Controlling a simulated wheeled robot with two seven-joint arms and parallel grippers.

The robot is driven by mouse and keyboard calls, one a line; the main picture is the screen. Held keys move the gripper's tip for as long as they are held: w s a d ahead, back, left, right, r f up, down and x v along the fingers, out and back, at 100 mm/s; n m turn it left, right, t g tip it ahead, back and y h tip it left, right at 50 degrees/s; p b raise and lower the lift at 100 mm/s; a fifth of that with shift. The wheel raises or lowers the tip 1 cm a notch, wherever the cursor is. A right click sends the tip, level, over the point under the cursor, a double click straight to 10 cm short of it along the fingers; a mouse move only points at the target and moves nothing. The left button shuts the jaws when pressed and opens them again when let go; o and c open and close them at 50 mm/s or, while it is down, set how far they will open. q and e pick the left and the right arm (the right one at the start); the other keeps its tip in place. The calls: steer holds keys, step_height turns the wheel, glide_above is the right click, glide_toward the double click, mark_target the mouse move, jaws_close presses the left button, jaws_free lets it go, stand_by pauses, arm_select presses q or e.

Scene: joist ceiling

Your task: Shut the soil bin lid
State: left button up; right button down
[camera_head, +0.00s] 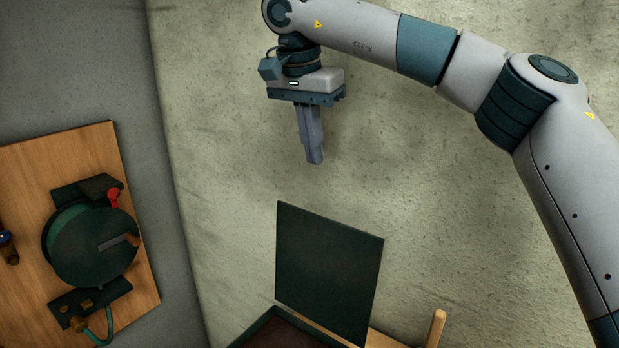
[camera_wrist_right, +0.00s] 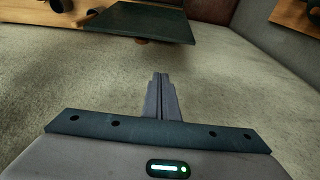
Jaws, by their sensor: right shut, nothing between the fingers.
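The soil bin lid (camera_head: 329,272) is a dark green flat panel. It stands open, nearly upright, at the back of the soil bin (camera_head: 262,328), whose dark green rim and brown inside show at the bottom edge of the head view. The rest of the bin is cut off. My right gripper (camera_head: 315,160) is shut and empty, pointing down above the lid and apart from it. In the right wrist view the shut fingers (camera_wrist_right: 161,80) point toward the lid (camera_wrist_right: 140,22), with a gap between. My left gripper is not in view.
A wooden board (camera_head: 133,215) at the left carries a round green device (camera_head: 90,248) with a red knob and a hose. A wooden peg or handle (camera_head: 436,328) stands right of the bin. The pale wall behind the lid is bare.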

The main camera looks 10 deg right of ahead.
arm_select(q)
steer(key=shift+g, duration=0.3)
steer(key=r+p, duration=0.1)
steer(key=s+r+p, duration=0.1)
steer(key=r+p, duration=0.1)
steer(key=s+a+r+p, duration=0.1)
steer(key=p, duration=0.1)
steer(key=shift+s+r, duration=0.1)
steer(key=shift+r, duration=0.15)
arm_select(e)
step_height(320, 180, down, 9)
steer(key=s+a, duration=0.1)
steer(key=shift+f, duration=0.1)
steer(key=shift+a, duration=0.15)
